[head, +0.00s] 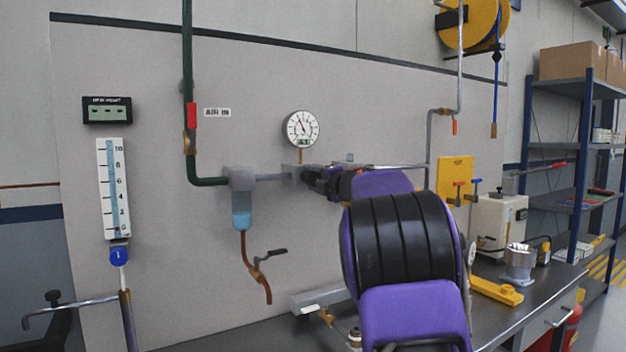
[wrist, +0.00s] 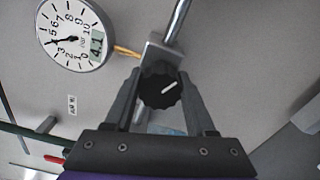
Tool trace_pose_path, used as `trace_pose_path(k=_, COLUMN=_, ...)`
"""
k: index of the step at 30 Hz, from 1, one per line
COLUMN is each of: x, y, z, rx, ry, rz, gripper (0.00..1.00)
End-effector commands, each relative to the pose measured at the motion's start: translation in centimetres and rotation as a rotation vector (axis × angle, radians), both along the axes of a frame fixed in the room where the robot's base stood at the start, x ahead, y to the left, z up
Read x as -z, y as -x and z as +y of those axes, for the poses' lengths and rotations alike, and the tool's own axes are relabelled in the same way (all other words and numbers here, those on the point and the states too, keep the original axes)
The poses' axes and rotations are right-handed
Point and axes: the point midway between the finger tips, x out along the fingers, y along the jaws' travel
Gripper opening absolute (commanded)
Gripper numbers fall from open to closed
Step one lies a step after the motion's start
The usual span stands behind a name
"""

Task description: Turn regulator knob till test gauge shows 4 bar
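The test gauge (head: 301,129) is a round white dial on the wall panel; it shows turned sideways in the wrist view (wrist: 72,30). Its needle points close to the 4 mark, and its small readout seems to read 4.1, though the digits are small. The regulator knob (wrist: 160,90) is black and ribbed with a white line. My gripper (wrist: 160,84) has a finger on each side of the knob, and both appear to touch it. In the head view my purple and black arm hides the knob, and my gripper (head: 318,182) shows only partly.
A filter bowl (head: 242,208) and a copper drain pipe with a lever (head: 262,275) hang left of the regulator. A metal pipe (head: 400,167) runs right from it. A workbench (head: 540,300) lies below, with a yellow valve panel (head: 455,182) behind it.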

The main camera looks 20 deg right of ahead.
Motion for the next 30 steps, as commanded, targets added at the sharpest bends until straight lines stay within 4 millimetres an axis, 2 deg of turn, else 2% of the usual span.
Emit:
trace_pose_path(k=1, x=0.1, y=0.0, z=-0.1, rx=0.001, ry=0.000, rz=0.002, gripper=0.63)
trace_pose_path(k=5, x=0.1, y=0.0, z=0.0, rx=0.001, ry=-0.001, rz=0.001, gripper=0.85)
trace_pose_path(k=13, x=0.0, y=0.0, z=0.0, rx=0.000, ry=-0.001, rz=0.000, gripper=0.85)
trace_pose_path(k=17, x=0.0, y=0.6, z=-0.2, rx=0.002, ry=0.000, rz=-0.001, gripper=0.85)
trace_pose_path(k=23, x=-0.1, y=3.8, z=-0.9, rx=0.003, ry=-0.001, rz=-0.002, gripper=0.85)
trace_pose_path(k=30, x=0.0, y=9.5, z=-1.9, rx=0.003, ry=-0.002, rz=-0.001, gripper=0.85)
